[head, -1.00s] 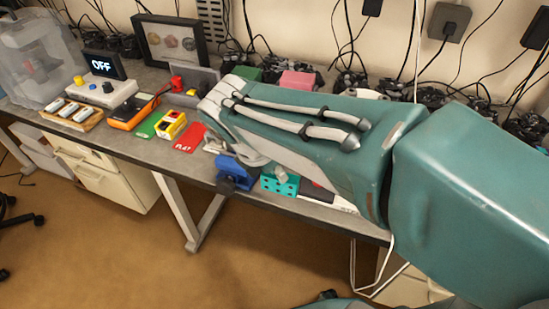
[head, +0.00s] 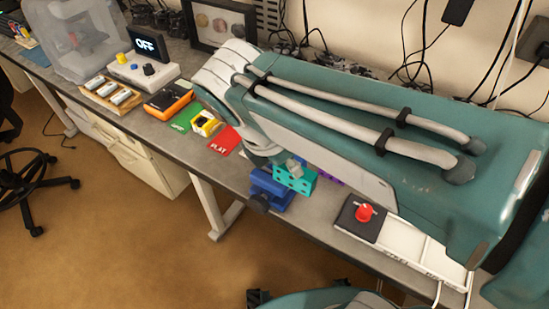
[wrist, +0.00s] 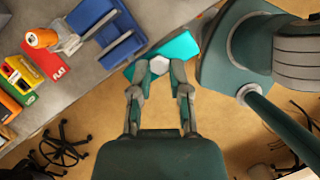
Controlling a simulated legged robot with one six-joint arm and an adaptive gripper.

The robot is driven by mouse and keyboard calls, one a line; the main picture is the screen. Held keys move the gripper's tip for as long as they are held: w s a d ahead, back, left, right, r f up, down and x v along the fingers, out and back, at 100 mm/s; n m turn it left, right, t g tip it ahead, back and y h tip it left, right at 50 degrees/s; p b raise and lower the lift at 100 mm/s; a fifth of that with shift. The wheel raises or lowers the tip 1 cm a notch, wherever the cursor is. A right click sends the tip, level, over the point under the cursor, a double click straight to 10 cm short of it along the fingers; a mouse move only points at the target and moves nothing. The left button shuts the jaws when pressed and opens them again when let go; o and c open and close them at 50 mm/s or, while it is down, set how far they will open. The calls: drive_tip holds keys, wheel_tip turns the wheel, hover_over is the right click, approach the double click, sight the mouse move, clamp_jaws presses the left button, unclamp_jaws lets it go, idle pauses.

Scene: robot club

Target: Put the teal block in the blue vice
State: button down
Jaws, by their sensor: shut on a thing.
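The teal block (head: 295,180), with dark holes in its side and a pale knob on top, is held by my gripper (wrist: 159,67). The fingers are closed around the knob, which shows between the fingertips in the wrist view. The block also shows in the wrist view (wrist: 184,47). The blue vice (head: 268,190) is at the table's front edge, and in the wrist view (wrist: 88,12) it lies left of the block. In the head view the block overlaps the vice's right side. I cannot tell whether they touch. My arm hides the table behind.
A red card (head: 225,141), a yellow block (head: 206,123), a green card (head: 181,123) and an orange device (head: 168,101) lie left of the vice. A red knob on a dark panel (head: 359,222) is to the right. The table's front edge is close to the vice.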

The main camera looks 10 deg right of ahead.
drive_tip(key=w+f, duration=0.2)
drive_tip(key=w, duration=0.1)
drive_tip(key=w+a+f, duration=0.1)
drive_tip(key=w+f, duration=0.2)
drive_tip(key=w, duration=0.1)
drive_tip(key=w+f, duration=0.3)
drive_tip(key=shift+w+a+f, duration=0.15)
drive_tip(key=shift+a, duration=0.2)
drive_tip(key=shift+f, duration=1.55)
drive_tip(key=c, duration=0.6)
unclamp_jaws()
drive_tip(key=shift+f, duration=0.1)
